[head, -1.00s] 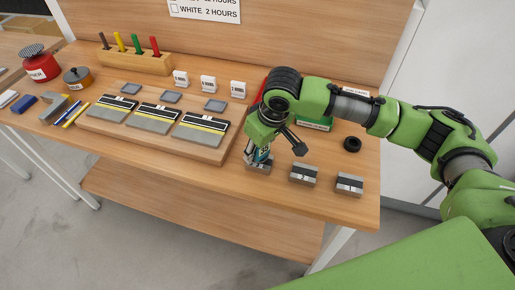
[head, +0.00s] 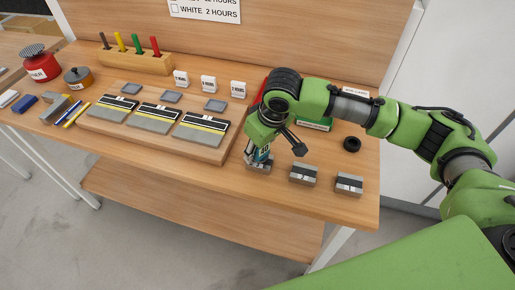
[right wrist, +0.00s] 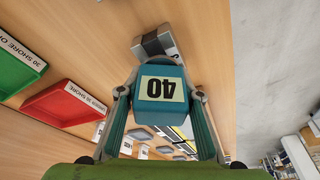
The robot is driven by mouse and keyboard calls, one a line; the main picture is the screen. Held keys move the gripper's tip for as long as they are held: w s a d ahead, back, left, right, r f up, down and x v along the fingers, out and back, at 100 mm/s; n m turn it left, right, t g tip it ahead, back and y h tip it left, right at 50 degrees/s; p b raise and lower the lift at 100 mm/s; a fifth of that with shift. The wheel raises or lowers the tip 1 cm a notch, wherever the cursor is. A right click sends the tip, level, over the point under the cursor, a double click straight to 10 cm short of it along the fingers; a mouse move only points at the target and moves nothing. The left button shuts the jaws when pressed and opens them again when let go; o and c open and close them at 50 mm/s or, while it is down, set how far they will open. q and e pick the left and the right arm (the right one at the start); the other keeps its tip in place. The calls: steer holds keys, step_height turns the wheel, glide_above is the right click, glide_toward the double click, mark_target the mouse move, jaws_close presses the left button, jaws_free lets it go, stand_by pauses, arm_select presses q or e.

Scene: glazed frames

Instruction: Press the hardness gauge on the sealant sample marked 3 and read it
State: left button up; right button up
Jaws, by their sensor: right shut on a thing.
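My right gripper (right wrist: 163,108) is shut on the hardness gauge (right wrist: 160,90), a teal block whose pale face reads 40, upside down in the right wrist view. In the head view the right gripper (head: 260,150) points down at the leftmost of three grey sealant samples, near the table's front edge. This sample (head: 258,167) is partly hidden by the gripper and gauge, and its mark cannot be read. The gauge seems to rest on it; exact contact is hidden. The middle sample (head: 303,175) and the right sample (head: 349,185) stand apart to its right. My left gripper is out of view.
A red tray (right wrist: 68,104) and a green tray (right wrist: 17,62) with labels lie behind the samples. A black ring (head: 352,144) lies to the right. A wooden board (head: 173,143) with dark-and-grey joint pieces lies to the left. The front table edge is close to the samples.

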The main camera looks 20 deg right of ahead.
steer(key=shift+s+f+p, duration=0.25)
steer(key=shift+f+p, duration=0.05)
steer(key=shift+p, duration=0.1)
stand_by(1.3)
steer(key=shift+w+r+p, duration=0.15)
steer(key=shift+r+p, duration=0.7)
steer(key=shift+p, duration=0.2)
step_height(320, 180, up, 6)
steer(key=p, duration=0.7)
steer(key=shift+w, duration=0.1)
steer(key=shift+f, duration=0.15)
